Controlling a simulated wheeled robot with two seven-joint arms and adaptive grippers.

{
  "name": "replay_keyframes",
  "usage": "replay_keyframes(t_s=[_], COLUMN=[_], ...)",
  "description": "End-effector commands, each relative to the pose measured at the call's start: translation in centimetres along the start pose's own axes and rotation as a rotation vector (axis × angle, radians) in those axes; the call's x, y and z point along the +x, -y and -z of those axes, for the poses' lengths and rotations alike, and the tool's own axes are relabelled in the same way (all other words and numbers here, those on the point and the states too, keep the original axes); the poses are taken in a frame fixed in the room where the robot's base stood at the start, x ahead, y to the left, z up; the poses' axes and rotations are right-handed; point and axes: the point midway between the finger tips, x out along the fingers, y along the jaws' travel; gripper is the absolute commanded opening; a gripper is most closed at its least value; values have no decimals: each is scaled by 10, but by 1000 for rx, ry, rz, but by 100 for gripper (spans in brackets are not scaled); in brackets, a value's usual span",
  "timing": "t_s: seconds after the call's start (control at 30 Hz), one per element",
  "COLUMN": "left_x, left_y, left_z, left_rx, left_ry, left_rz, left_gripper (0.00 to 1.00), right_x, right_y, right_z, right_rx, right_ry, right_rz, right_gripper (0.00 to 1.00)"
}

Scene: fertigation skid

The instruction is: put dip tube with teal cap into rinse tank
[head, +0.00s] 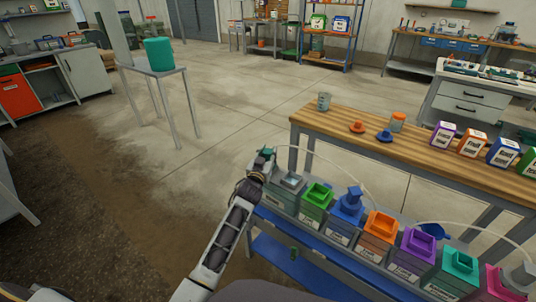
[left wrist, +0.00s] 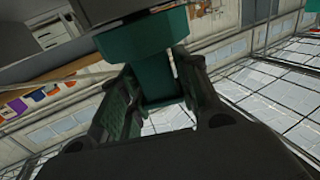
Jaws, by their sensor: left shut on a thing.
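My left gripper (head: 263,158), its arm rising from the bottom, is shut on the teal cap (head: 267,151) of the dip tube, just above and left of the leftmost grey tank. In the left wrist view the cap (left wrist: 145,55) sits between the fingers (left wrist: 155,100); I cannot make out the tube. A row of tanks runs right: a grey tank (head: 284,199), then green (head: 312,211), blue, orange, purple, teal (head: 452,282) and pink. I cannot read which one is the rinse tank. My right gripper is not in view.
A pale hose (head: 325,160) arches from near the gripper over the first tanks. A blue cap (head: 350,202) stands on the blue tank. Behind is a wooden bench (head: 350,124) with cups and boxes. A teal bucket (head: 159,54) stands on a table at left. The floor between is clear.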

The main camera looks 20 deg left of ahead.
Motion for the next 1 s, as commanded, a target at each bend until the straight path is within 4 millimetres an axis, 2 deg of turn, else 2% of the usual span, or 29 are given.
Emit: replay_keyframes(t_s=[0.17, 0.2, 0.37, 0.77, 1.0], left_x=[0, 0, 0, -1, -9], left_y=[0, 0, 0, 0, 0], left_z=[1, 1, 1, 0, 0], left_rx=[0, 0, 0, 0, 0], left_ry=[-1, -1, -1, 1, 0], left_rz=[0, 0, 0, 0, 0], left_gripper=[0, 36, 57, 58, 58], right_x=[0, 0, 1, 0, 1], right_y=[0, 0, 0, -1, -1], right_z=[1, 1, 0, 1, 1], right_rx=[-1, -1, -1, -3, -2], right_ry=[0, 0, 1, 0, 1], right_rz=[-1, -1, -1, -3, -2], right_gripper=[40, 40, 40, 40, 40])
